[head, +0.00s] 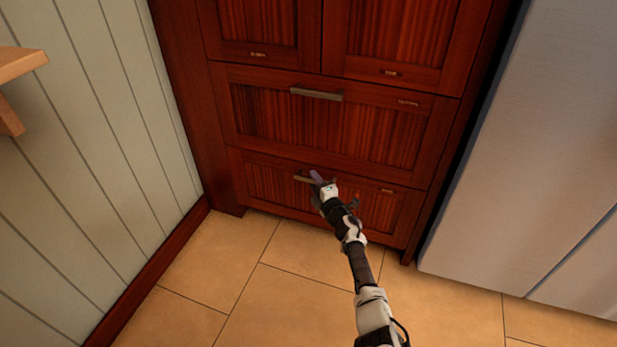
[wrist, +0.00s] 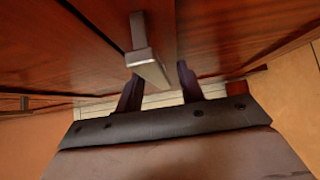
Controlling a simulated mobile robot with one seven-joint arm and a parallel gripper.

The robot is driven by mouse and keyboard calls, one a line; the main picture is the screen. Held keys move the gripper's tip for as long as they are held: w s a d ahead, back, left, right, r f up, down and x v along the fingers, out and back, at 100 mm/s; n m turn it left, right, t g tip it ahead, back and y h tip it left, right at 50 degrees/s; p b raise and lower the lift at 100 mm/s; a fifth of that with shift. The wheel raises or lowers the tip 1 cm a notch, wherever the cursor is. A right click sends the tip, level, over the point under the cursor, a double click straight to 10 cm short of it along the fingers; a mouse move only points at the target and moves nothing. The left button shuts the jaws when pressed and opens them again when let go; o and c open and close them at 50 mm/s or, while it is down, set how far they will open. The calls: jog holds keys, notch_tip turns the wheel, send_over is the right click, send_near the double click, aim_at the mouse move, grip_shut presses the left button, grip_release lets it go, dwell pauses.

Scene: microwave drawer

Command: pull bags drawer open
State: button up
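The dark red wood cabinet has two wide drawers, both closed. The upper drawer (head: 300,122) has a metal bar handle (head: 316,95). The lower drawer (head: 265,182) has a similar handle (head: 302,179), partly hidden by my gripper. Small labels are on the fronts, too small to read, so I cannot tell which is the bags drawer. My gripper (head: 317,177) is at the lower handle. In the wrist view, my gripper (wrist: 160,88) has its two fingers apart, and the end of the bar handle (wrist: 148,65) shows between them. I cannot tell whether they touch it.
Two cabinet doors (head: 262,25) are above the drawers. A grey appliance (head: 515,150) stands close on the right. A pale panelled wall (head: 95,150) is on the left, with a wooden ledge (head: 20,62). The tiled floor (head: 250,290) in front is clear.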

jog(key=shift+w+a, duration=0.15)
jog(key=shift+w, duration=0.25)
grip_shut()
